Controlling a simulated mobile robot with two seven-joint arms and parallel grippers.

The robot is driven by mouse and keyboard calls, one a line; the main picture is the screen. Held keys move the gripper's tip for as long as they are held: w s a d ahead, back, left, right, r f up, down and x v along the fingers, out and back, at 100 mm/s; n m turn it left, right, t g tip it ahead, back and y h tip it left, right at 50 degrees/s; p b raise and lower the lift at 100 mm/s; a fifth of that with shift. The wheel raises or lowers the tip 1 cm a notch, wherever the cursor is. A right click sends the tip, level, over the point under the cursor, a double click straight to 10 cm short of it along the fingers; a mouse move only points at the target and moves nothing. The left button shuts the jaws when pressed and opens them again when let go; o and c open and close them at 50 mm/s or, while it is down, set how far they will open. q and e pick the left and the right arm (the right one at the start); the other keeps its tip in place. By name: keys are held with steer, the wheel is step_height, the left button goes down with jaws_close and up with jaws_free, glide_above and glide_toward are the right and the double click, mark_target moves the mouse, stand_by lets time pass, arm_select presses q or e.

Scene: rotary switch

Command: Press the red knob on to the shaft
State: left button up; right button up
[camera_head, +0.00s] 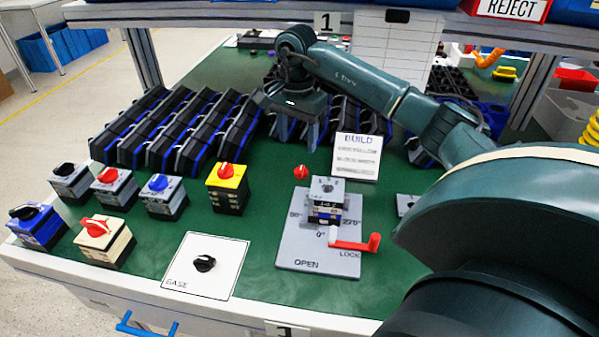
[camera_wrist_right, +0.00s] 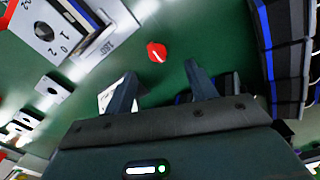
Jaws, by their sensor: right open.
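The loose red knob (camera_head: 301,172) lies on the green table just left of and behind the switch body (camera_head: 327,188). The switch stands in a grey fixture (camera_head: 300,243) marked OPEN and LOCK; its top plate shows a small shaft hub without a knob. My right gripper (camera_head: 298,141) points down behind the red knob, apart from it, open and empty. In the right wrist view the red knob (camera_wrist_right: 156,51) is just beyond the gap between the open fingertips (camera_wrist_right: 160,70). The switch shows at the upper left there (camera_wrist_right: 48,30). My left gripper is not in view.
A red-handled lever (camera_head: 358,243) is on the fixture's front right. Rows of black-and-blue bins (camera_head: 170,130) fill the back. Several finished switches (camera_head: 165,195) stand at left. A white card with a black knob (camera_head: 205,264) lies in front. A BUILD sign (camera_head: 358,157) stands behind the fixture.

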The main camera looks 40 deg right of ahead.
mark_target(301, 167)
step_height(301, 167, down, 3)
steer(key=f, duration=0.4)
steer(key=shift+s+d+f, duration=0.15)
steer(key=shift+s+d, duration=0.1)
steer(key=shift+d, duration=0.1)
steer(key=shift+f, duration=0.45)
steer(key=shift+c, duration=0.6)
steer(key=c, duration=0.9)
steer(key=shift+c, duration=0.2)
